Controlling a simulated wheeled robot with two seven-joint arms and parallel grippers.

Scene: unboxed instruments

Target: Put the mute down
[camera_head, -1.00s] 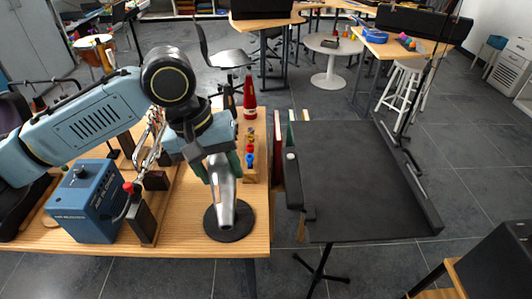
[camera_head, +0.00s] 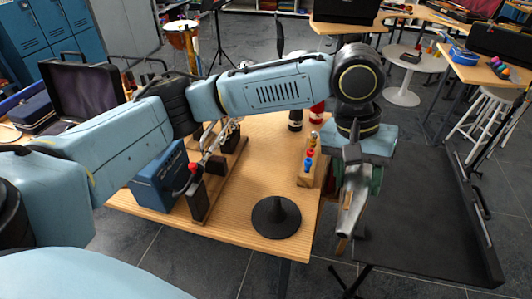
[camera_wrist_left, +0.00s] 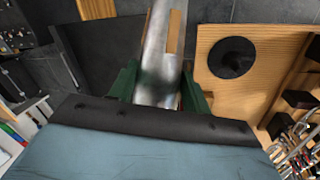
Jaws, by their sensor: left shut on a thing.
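The mute (camera_head: 349,214) is a long silver cone. My left gripper (camera_head: 357,186) is shut on it and holds it in the air, tilted, beside the right edge of the wooden table. In the left wrist view the mute (camera_wrist_left: 158,55) runs up between the green fingers (camera_wrist_left: 160,88). A black round stand with a short upright post (camera_head: 276,214) is on the table, left of the mute, with nothing on it. The stand also shows in the left wrist view (camera_wrist_left: 231,57). My right gripper is not in view.
A dark flat music-stand desk (camera_head: 430,225) with a raised rim lies right of the table. A wooden block with coloured pieces (camera_head: 310,165), dark bottles, a blue box (camera_head: 160,180) and a trumpet on a rack (camera_head: 215,150) stand on the table. The table around the black stand is clear.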

